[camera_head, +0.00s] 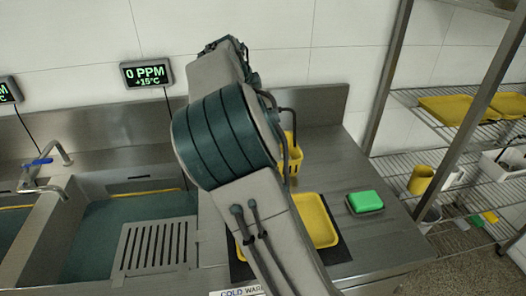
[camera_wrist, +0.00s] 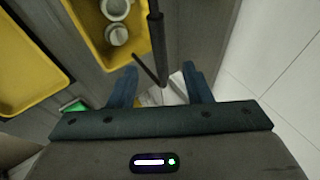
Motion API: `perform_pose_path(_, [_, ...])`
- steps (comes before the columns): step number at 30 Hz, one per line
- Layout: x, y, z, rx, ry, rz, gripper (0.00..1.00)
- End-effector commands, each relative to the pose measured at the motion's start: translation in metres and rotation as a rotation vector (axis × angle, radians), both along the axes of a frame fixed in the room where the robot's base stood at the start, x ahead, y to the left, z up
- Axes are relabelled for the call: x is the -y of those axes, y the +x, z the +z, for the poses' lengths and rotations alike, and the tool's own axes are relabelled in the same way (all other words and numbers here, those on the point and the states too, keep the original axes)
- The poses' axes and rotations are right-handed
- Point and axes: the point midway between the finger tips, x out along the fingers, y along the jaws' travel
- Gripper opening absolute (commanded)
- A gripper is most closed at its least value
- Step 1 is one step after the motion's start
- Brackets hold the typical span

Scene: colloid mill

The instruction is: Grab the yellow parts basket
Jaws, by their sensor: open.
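The yellow parts basket (camera_head: 294,158) stands on the steel counter near the back wall, partly hidden behind my arm in the head view. In the wrist view the basket (camera_wrist: 88,22) is at the top, left of centre, with pale round parts inside. Its dark handle (camera_wrist: 156,38) rises beside it, and the handle's lower end shows between my fingers in the picture. My gripper (camera_wrist: 160,86) is open, its two blue-green fingers apart. I cannot tell whether either finger touches the handle. The head view hides my gripper behind the arm.
A yellow tray (camera_head: 320,222) lies on a dark mat in front of the basket. A green block (camera_head: 365,201) sits to its right. A sink (camera_head: 110,240) is at left. A wire shelf rack (camera_head: 440,135) with yellow trays and cups stands at right. The wall is close behind.

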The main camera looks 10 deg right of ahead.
Motion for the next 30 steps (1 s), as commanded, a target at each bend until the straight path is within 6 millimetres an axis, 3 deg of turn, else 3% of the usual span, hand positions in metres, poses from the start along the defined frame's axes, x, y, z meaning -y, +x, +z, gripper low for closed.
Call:
perform_pose_path(6, [0.013,0.017,-0.027,-0.001,0.000,0.000,0.45])
perform_pose_path(13, [0.022,0.024,-0.039,-0.003,0.001,-0.001,0.45])
perform_pose_path(21, [0.039,0.041,-0.068,-0.002,0.000,0.000,0.45])
perform_pose_path(30, [0.040,0.044,-0.073,0.000,0.001,0.002,0.45])
